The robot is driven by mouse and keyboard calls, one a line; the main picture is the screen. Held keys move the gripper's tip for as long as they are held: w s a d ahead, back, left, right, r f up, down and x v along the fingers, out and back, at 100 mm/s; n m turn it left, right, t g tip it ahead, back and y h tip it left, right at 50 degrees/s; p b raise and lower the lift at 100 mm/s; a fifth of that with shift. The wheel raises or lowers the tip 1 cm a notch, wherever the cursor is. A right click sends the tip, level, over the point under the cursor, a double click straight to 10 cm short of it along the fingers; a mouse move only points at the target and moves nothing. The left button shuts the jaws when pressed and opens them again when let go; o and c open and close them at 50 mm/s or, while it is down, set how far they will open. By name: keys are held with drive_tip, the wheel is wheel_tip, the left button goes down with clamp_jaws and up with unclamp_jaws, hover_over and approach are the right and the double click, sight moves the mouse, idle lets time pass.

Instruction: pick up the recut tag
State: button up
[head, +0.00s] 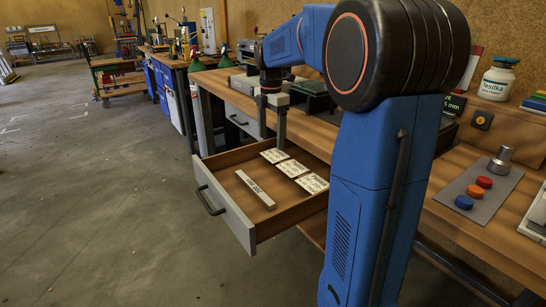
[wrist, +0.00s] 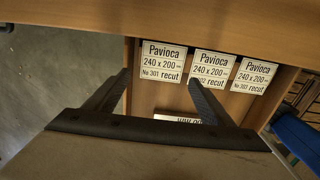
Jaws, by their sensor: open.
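Three white tags lie in a row in the open drawer (head: 222,161). In the wrist view each reads Pavioca, 240 x 200 and recut: No 301 on the left (wrist: 162,60), a middle one ending in 02 (wrist: 212,68) and No 303 on the right (wrist: 253,76). In the head view they run from the far tag (head: 273,155) through the middle (head: 293,168) to the near one (head: 313,183). My gripper (wrist: 158,78) is open and empty above the drawer. Its right finger covers part of the middle tag.
A pale lettered bar (head: 255,188) lies apart from the tags in the drawer; in the wrist view my right finger partly hides it (wrist: 175,118). The wooden bench top (head: 312,133) stands above the drawer. The floor (head: 110,190) to the left is clear.

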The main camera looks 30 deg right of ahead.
sight(273, 155)
drive_tip(key=shift+s+d+f, duration=0.1)
drive_tip(key=shift+d+f, duration=0.05)
drive_tip(key=shift+f, duration=1.1)
drive_tip(key=shift+s+d+f, duration=0.1)
drive_tip(key=shift+f, duration=1.15)
drive_tip(key=c, duration=0.8)
